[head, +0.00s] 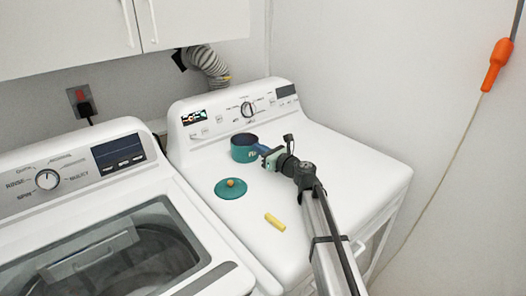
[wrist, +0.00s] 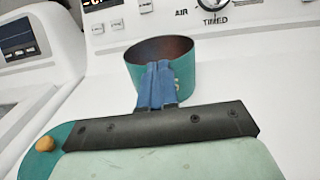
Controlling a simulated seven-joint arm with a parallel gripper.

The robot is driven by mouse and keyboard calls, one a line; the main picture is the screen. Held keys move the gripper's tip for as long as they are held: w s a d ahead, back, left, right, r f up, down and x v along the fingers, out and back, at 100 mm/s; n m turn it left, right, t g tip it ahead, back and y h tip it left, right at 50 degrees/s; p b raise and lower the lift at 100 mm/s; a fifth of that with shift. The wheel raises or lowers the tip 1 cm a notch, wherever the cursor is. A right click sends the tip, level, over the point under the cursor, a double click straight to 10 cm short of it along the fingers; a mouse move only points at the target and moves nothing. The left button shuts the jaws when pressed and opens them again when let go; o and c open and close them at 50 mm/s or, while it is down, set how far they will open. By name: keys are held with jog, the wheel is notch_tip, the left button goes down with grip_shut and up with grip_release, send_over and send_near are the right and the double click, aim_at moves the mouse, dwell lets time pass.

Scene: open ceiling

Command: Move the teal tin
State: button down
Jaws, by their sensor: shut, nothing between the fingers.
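The teal tin (head: 242,150) stands upright and open-topped on the white dryer, in front of its control panel. In the wrist view the tin (wrist: 190,76) shows a dark, empty-looking inside as far as I can see. My gripper (head: 261,148) reaches in from the right in the head view. Its blue fingers (wrist: 158,66) are shut together with nothing between them. They overlap the near wall of the tin in the wrist view and hide part of it. I cannot tell whether they touch it.
A teal lid (head: 222,191) with an orange-brown knob lies in front of the tin; it also shows in the wrist view (wrist: 34,167). A yellow block (head: 275,222) lies nearer the front. A washer (head: 120,262) stands left. The dryer top is clear at right.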

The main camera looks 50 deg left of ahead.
jog(key=shift+d, duration=0.1)
jog(key=d, duration=0.9)
jog(key=w+d, duration=0.1)
jog(key=d, duration=0.3)
jog(key=shift+d, duration=0.4)
